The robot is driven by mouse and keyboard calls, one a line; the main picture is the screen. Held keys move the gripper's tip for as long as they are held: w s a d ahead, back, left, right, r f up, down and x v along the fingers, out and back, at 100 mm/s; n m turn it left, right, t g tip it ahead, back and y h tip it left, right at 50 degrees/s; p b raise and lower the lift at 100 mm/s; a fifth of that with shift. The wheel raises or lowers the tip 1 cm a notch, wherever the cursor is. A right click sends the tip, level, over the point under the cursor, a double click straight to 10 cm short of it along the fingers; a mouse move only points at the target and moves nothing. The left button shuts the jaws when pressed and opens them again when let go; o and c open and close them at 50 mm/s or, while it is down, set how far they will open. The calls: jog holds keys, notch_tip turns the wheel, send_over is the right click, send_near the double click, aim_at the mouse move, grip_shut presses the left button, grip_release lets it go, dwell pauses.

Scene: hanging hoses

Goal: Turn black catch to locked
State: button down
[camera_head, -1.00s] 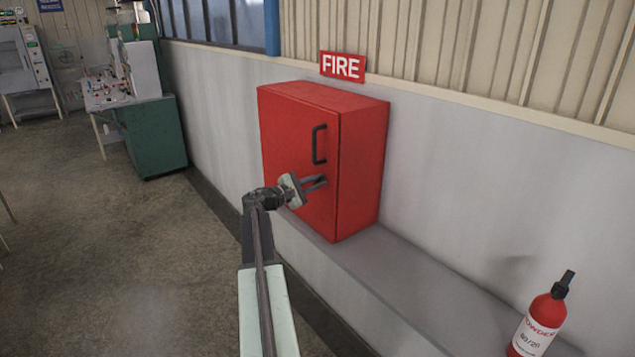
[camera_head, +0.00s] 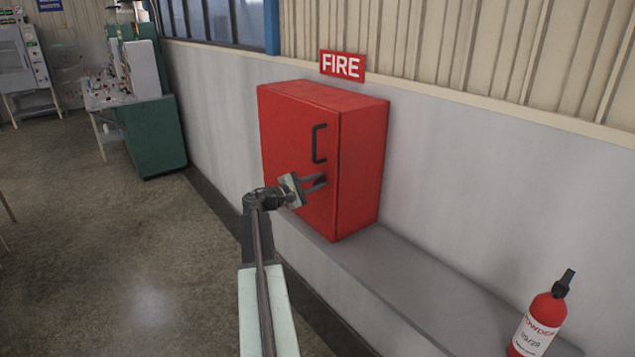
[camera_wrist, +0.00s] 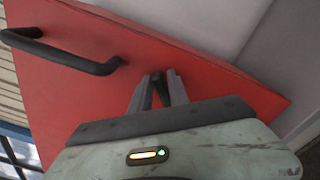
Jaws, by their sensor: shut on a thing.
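The red fire cabinet (camera_head: 295,150) stands on a grey ledge with its door closed. The black catch (camera_wrist: 157,88) is on the door face, below the black handle (camera_head: 319,144). My gripper (camera_head: 322,181) reaches to the door near its right edge, under the handle. In the wrist view my gripper (camera_wrist: 160,85) has its two fingers on either side of the catch, shut on it. The wrist is rolled, so the door looks tilted there. The fingers hide part of the catch, and its exact angle is hard to tell.
The handle also shows in the wrist view (camera_wrist: 60,54), left of my fingers. A red extinguisher (camera_head: 540,320) stands on the ledge (camera_head: 400,275) at the right. A FIRE sign (camera_head: 342,66) hangs above. A green machine bench (camera_head: 150,135) stands at the back left.

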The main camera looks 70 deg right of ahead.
jog(key=shift+s+a+f, duration=0.15)
jog(key=shift+s, duration=0.2)
jog(key=c, duration=1.4)
grip_release()
jog(key=shift+w, duration=0.1)
jog(key=v, duration=0.7)
jog(key=shift+w+a, duration=0.25)
jog(key=shift+a, duration=0.05)
